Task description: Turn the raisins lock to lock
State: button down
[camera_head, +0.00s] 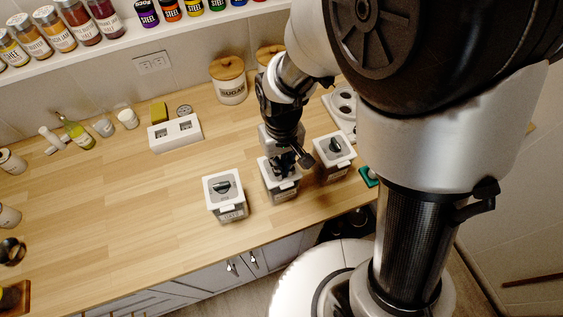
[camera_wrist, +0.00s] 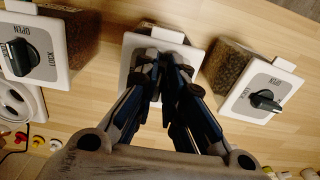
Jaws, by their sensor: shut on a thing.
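Three clear canisters with white square lids and dark knobs stand in a row on the wooden counter. My gripper (camera_head: 284,170) is over the middle canister (camera_head: 283,190), its fingers pointing down at the lid. In the wrist view, my gripper (camera_wrist: 160,62) is closed at the middle lid (camera_wrist: 128,60), shut on its knob. The fingers hide that knob and the lid's marks, so I cannot tell its angle. I cannot read which canister holds raisins. The head view's right canister (camera_head: 335,150) shows OPEN and LOCK in the wrist view (camera_wrist: 60,50). The left canister (camera_head: 224,196) stands apart.
A white two-slot block (camera_head: 174,133) and a sugar jar (camera_head: 230,82) stand farther back. A white plate with round openings (camera_head: 343,104) is behind the right canister. A green item (camera_head: 369,177) lies near the counter's front edge.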

jog(key=shift+a+m, duration=0.1)
jog(key=shift+m, duration=0.3)
jog(key=m, duration=0.3)
jog(key=shift+a+m, duration=0.25)
jog(key=shift+m, duration=0.15)
jog(key=m, duration=0.2)
jog(key=m+p, duration=0.1)
jog(key=m, duration=0.1)
jog(key=shift+a, duration=0.3)
jog(key=m, duration=0.5)
jog(key=shift+w+a, duration=0.2)
jog(key=shift+w, duration=0.05)
jog(key=m, duration=0.4)
jog(key=shift+w+a, duration=0.15)
jog(key=shift+w, duration=0.1)
jog(key=shift+m, duration=0.3)
jog(key=c, duration=1.7)
grip_release()
